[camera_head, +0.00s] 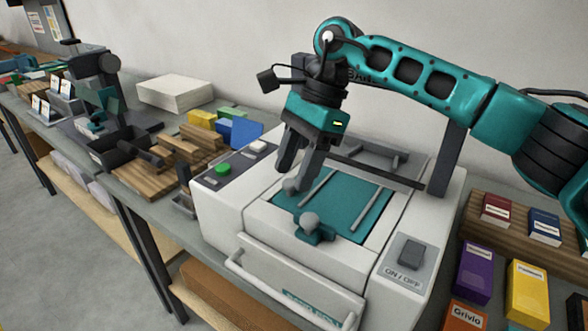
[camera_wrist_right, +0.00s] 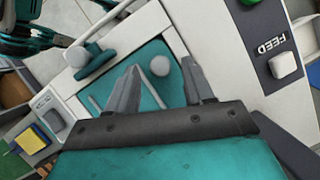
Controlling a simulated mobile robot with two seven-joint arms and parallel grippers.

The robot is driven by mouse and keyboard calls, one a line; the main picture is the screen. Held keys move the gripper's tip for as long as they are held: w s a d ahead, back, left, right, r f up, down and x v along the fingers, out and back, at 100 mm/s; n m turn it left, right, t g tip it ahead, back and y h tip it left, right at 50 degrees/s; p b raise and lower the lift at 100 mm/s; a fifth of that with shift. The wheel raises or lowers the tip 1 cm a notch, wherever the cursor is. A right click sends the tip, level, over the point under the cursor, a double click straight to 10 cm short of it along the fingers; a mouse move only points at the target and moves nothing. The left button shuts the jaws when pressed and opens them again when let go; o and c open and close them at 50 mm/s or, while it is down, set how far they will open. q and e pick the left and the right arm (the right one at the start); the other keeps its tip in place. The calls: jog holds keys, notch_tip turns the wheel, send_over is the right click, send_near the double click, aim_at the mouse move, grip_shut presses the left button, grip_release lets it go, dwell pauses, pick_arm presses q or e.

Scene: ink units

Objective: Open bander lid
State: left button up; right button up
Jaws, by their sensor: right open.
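The bander is a white bench machine (camera_head: 225,215) with a teal panel as its lid (camera_head: 345,205), lying flat in its top. A grey ball knob (camera_head: 309,220) stands on a teal mount at the lid's front edge. A second grey ball (camera_head: 290,186) is by my right gripper (camera_head: 290,177), which points down over the lid's left side with its jaws open. In the right wrist view, one grey ball (camera_wrist_right: 160,65) appears between the open fingers; I cannot tell whether they touch it.
An ON/OFF switch (camera_head: 410,252) is at the bander's front right, and a green button (camera_head: 222,169) at its left. A dark post (camera_head: 447,158) rises behind the lid. Coloured boxes (camera_head: 475,270) stand to the right. Wooden blocks (camera_head: 180,150) crowd the left.

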jog(key=shift+s+a+f, duration=0.1)
jog(key=shift+a+f, duration=0.1)
jog(key=shift+f, duration=0.3)
grip_shut()
dwell(0.4)
